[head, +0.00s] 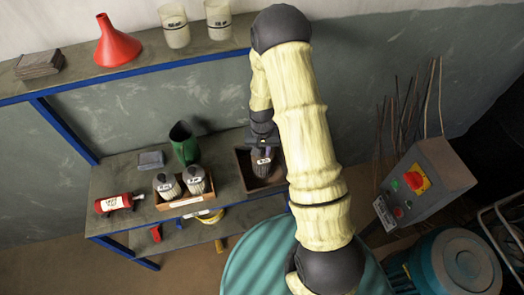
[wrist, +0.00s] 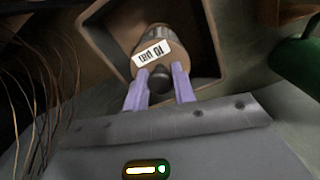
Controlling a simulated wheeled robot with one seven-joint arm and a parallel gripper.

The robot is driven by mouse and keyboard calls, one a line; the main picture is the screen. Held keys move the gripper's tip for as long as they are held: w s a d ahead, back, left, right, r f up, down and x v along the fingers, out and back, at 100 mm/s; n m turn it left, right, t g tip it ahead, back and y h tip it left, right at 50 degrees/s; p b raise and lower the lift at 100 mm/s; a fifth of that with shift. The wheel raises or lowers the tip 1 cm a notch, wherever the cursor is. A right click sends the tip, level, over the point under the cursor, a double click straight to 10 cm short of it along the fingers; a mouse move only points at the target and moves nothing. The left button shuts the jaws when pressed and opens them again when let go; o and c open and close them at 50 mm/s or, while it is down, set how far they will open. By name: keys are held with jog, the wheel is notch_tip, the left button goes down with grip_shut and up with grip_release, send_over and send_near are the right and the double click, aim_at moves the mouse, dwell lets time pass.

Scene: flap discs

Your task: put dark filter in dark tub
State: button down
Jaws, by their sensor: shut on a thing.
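The dark filter (head: 266,168) has a white label and hangs upright from my gripper (head: 262,150). In the wrist view the filter (wrist: 172,41) is held by its dark knob between the two pale purple fingers of my gripper (wrist: 160,78). The dark tub (head: 247,178) stands on the bench, and the filter is within its opening. The tub (wrist: 98,38) surrounds the filter in the wrist view. I cannot tell whether the filter touches the tub floor. My arm hides the tub's right side in the head view.
Left of the tub, a cardboard box (head: 185,207) holds two grey labelled filters. A shelf (head: 140,62) is above. A control box (head: 421,180) stands right.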

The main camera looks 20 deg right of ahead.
jog(key=shift+f, duration=0.55)
jog(key=shift+f, duration=0.2)
jog(key=c, duration=1.1)
grip_release()
jog(key=shift+c, duration=0.2)
notch_tip(320, 180, up, 12)
jog(key=b, duration=0.2)
jog(key=shift+r+b, duration=0.2)
jog(key=shift+b, duration=0.1)
jog(key=shift+s+r, duration=0.1)
